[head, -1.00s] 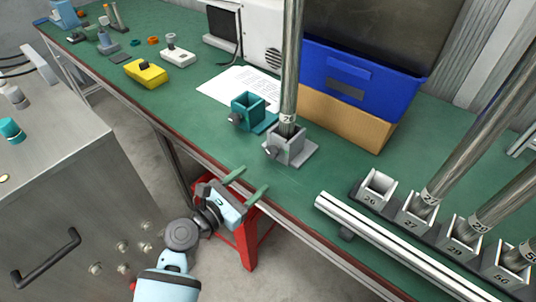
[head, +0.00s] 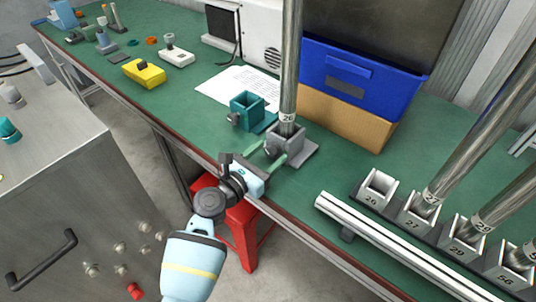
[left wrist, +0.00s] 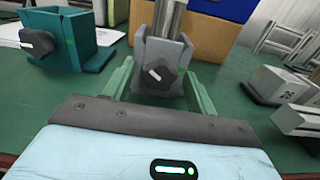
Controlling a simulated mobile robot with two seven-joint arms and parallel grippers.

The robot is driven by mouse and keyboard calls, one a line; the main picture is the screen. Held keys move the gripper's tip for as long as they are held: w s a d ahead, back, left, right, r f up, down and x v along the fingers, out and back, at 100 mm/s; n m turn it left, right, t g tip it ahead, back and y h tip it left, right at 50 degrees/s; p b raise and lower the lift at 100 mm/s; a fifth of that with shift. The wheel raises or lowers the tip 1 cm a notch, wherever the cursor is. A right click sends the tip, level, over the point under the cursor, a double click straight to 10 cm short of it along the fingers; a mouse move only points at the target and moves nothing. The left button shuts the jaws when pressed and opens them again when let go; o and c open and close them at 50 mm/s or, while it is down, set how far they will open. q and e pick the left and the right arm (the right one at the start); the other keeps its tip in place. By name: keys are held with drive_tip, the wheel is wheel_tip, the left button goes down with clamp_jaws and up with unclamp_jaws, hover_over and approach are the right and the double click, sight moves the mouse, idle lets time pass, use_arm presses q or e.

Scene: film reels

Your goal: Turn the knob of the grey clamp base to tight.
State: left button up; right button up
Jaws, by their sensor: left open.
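The grey clamp base (head: 297,148) stands on the green bench with a metal tube (head: 290,70) upright in it. In the left wrist view the grey clamp base (left wrist: 178,52) shows its dark knob (left wrist: 157,76) facing me, with a white mark on it. My left gripper (head: 268,154) is open. In the left wrist view its two green fingers (left wrist: 159,90) reach forward on either side of the knob, apart from it as far as I can see. My right gripper is in neither view.
A teal clamp base (head: 247,108) with its own knob (left wrist: 38,43) stands just left of the grey one. A blue bin (head: 350,75) on a cardboard box (head: 345,115) is behind. A rail (head: 385,240) and numbered holders (head: 377,187) are at right. A red stool (head: 240,235) is below.

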use_arm(q)
drive_tip(key=shift+w+d, duration=0.15)
drive_tip(key=c, duration=1)
drive_tip(key=m+b, duration=0.1)
drive_tip(key=m, duration=0.4)
drive_tip(key=shift+m, duration=0.3)
drive_tip(key=o, duration=1)
drive_tip(key=v, duration=0.8)
